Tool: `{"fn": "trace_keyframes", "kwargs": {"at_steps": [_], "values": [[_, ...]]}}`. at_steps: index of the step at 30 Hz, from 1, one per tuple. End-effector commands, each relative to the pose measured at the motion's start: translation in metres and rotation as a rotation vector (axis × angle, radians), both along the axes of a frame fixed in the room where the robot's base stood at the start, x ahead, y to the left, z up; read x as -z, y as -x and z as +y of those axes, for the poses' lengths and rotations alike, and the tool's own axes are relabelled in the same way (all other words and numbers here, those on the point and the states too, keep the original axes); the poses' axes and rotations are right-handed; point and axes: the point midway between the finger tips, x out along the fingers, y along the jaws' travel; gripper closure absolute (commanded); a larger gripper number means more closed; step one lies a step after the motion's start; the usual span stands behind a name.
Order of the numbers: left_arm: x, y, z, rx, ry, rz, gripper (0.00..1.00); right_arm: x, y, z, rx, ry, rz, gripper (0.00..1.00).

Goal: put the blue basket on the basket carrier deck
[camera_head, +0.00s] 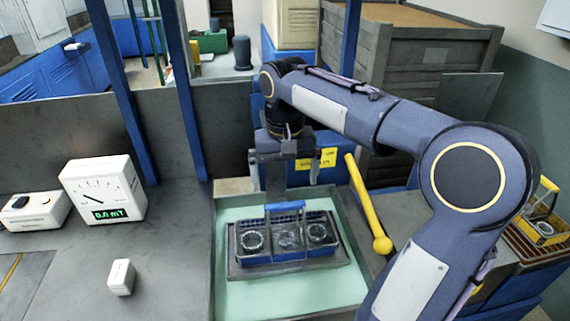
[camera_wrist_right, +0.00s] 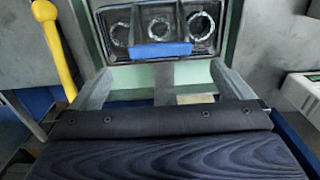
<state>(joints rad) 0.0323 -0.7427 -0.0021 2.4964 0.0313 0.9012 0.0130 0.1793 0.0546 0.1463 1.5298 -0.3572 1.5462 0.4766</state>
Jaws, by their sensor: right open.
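The blue basket (camera_head: 268,259) has a raised blue handle and holds three ring-shaped parts. It sits level on a dark tray-like deck (camera_head: 240,271) in a pale green basin; I cannot tell whether this is the basket carrier deck. My right gripper (camera_head: 284,181) hangs above and behind the basket, fingers pointing down, open and empty. In the right wrist view the blue handle (camera_wrist_right: 160,50) lies just beyond the gap between the spread fingers (camera_wrist_right: 163,78), apart from them. My left gripper is not in view.
A yellow lever (camera_head: 366,200) stands right of the basin (camera_head: 225,295). A white meter (camera_head: 103,190) reading 0.0 mT and a small white block (camera_head: 121,277) stand on the left bench. A yellow-handled basket (camera_head: 545,228) is at the far right. Blue posts rise behind the bench.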

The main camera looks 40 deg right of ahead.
Motion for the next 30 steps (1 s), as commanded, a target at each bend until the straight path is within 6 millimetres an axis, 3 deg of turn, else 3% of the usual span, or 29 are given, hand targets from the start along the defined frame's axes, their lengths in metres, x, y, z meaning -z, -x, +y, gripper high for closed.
{"fn": "trace_keyframes", "kwargs": {"at_steps": [6,11,15,20,24,30], "values": [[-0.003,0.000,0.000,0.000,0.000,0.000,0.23,-0.026,0.000,0.000,-0.001,0.000,0.000,0.00],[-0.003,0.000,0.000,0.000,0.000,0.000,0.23,-0.029,0.001,0.000,-0.003,0.000,-0.001,0.00],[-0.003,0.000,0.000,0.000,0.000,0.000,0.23,-0.025,0.018,0.010,-0.048,-0.021,-0.043,0.00],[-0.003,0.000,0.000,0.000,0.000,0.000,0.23,-0.002,0.063,0.041,-0.167,-0.087,-0.179,0.00],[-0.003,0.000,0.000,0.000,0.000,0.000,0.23,0.031,0.106,0.073,-0.261,-0.155,-0.328,0.00],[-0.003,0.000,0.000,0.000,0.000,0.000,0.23,0.074,0.145,0.109,-0.327,-0.220,-0.493,0.00]]}}
